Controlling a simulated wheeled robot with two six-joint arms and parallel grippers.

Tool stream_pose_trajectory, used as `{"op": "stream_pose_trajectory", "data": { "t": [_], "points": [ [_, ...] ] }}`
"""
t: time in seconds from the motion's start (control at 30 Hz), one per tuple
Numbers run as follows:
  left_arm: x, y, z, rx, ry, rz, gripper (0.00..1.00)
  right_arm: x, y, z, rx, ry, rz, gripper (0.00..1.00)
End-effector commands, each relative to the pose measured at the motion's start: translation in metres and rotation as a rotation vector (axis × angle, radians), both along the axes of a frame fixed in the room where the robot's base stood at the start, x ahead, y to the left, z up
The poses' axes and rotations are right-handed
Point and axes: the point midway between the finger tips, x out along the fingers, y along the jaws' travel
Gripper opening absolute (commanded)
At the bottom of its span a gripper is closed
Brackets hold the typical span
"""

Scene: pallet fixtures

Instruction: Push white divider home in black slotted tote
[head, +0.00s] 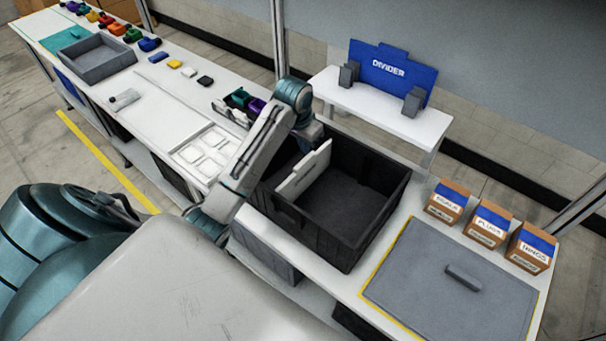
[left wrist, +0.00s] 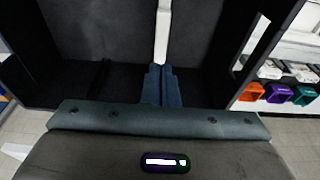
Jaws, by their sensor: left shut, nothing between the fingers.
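The black slotted tote (head: 375,189) stands open on the white bench, and its inside fills much of the left wrist view (left wrist: 95,25). The white divider (head: 305,174) stands on edge across the tote, towards its left side. Its top edge shows in the left wrist view (left wrist: 163,35) as a white strip. My left gripper (left wrist: 161,72) is shut and empty, its fingertips at the near end of that strip in the picture. I cannot tell whether they touch it. The divider's lower edge and seating depth are unclear. My right gripper is not in view.
A grey mat (head: 430,290) with a small dark block (head: 463,277) lies right of the tote, beside several labelled boxes (head: 486,223). A white tray (head: 207,152) lies to the left. A blue DIVIDER sign (head: 390,72) stands on a shelf behind.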

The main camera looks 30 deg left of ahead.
Motion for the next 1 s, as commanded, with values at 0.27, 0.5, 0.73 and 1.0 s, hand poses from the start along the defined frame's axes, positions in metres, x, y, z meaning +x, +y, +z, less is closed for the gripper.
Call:
{"op": "stream_pose_trajectory", "data": {
  "t": [0.27,0.5,0.73,1.0],
  "points": [
    [0.0,0.0,0.023,0.0,-0.002,-0.001,0.0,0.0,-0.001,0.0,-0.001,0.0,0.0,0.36],
    [0.0,0.0,0.037,0.0,-0.001,0.0,0.0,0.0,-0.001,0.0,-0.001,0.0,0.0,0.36],
    [0.0,0.0,0.038,0.0,0.0,0.0,0.0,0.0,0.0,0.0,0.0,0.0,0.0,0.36],
    [0.0,0.0,0.038,0.0,0.0,0.0,0.0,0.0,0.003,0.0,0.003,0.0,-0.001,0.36]
  ]
}}
